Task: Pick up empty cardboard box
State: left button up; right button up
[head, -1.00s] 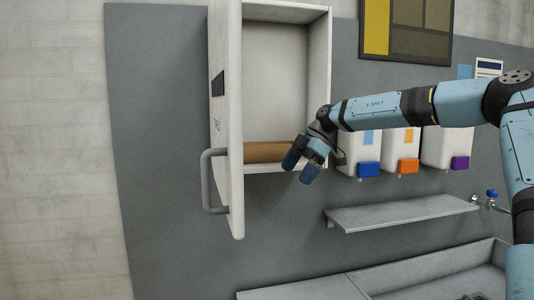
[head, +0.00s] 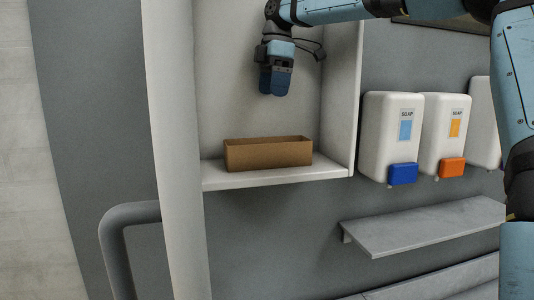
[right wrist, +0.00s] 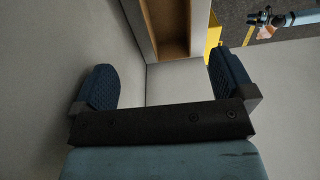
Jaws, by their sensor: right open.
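The cardboard box (head: 268,155) is brown, low and open at the top. It stands on the floor of the white wall cabinet (head: 275,179), and its inside looks empty in the part that shows. My right gripper (head: 274,88) is above the box, inside or in front of the cabinet opening, pointing down and apart from it. In the right wrist view the right gripper (right wrist: 162,88) has its two dark blue fingers spread with nothing between them. The box (right wrist: 168,28) shows there beyond the fingers, at the top middle.
The cabinet door (head: 178,150) stands open on the left, with a grey handle (head: 115,240). Soap dispensers (head: 391,135) hang right of the cabinet. A grey shelf (head: 425,226) is below them. The cabinet's right side wall (head: 342,95) bounds the opening.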

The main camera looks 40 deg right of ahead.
jog(key=p, duration=0.1)
send_over(268, 141)
jog(key=s+a, duration=0.2)
notch_tip(268, 141, down, 8)
jog(key=f, duration=0.1)
jog(key=f+p, duration=0.1)
jog(key=f, duration=0.1)
jog(key=f+p, duration=0.1)
jog(key=shift+s+a+f, duration=0.15)
jog(key=shift+s+f, duration=0.1)
jog(key=shift+f, duration=0.05)
jog(key=shift+w+f, duration=0.1)
jog(key=shift+f, duration=0.3)
jog(key=shift+a+r, duration=0.1)
jog(key=c, duration=0.9)
